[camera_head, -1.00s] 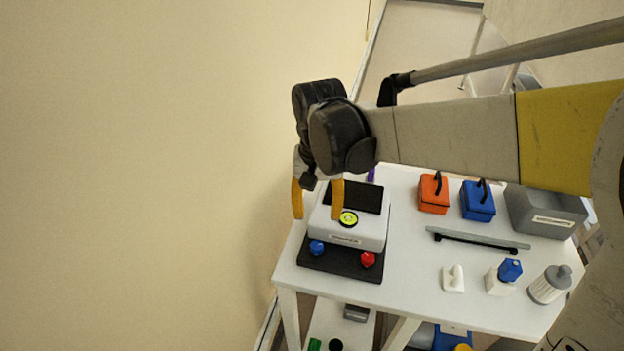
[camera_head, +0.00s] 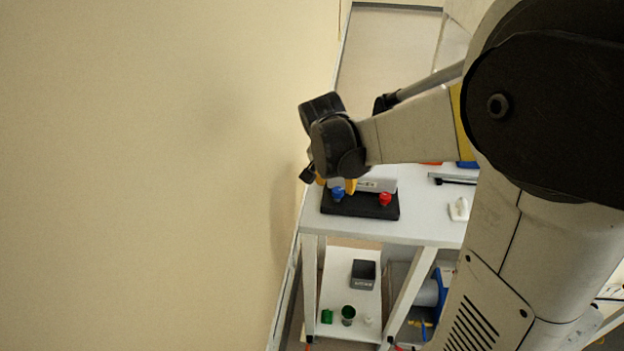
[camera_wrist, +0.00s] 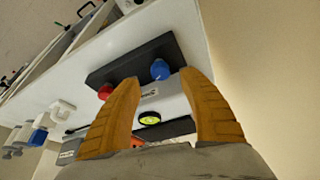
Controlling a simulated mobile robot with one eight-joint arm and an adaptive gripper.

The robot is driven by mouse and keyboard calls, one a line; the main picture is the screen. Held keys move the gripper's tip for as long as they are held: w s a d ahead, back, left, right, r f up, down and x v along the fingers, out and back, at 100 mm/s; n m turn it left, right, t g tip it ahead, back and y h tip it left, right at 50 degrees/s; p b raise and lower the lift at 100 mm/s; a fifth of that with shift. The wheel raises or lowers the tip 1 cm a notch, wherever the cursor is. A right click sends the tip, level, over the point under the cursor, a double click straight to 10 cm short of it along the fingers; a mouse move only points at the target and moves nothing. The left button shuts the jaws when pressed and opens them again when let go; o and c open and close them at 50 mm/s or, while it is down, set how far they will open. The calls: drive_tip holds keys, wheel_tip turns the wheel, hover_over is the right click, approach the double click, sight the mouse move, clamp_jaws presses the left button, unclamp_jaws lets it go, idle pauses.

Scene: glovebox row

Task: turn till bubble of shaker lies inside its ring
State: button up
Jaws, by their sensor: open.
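The shaker is a white box (camera_head: 377,185) on a black base plate (camera_head: 361,206), with a blue knob (camera_head: 337,194) and a red knob (camera_head: 385,199) at its front. My gripper (camera_head: 335,184) is open and empty, pointing down over the blue-knob side. In the wrist view the blue knob (camera_wrist: 160,69) shows between and just past the fingertips, apart from both; the red knob (camera_wrist: 105,91) is left of them. The yellow-green bubble level (camera_wrist: 149,118) shows between the fingers; where its bubble lies is too small to tell. My arm hides the level in the head view.
The shaker stands on a white table (camera_head: 420,215) close to the beige wall (camera_head: 150,170). A white piece (camera_head: 459,209) is to the right. The lower shelf (camera_head: 340,275) holds a dark grey box (camera_head: 363,274) and small green items.

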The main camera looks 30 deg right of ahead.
sight(338, 191)
drive_tip(key=b+x, duration=0.1)
drive_tip(key=x, duration=0.3)
drive_tip(key=shift+f, duration=0.25)
clamp_jaws()
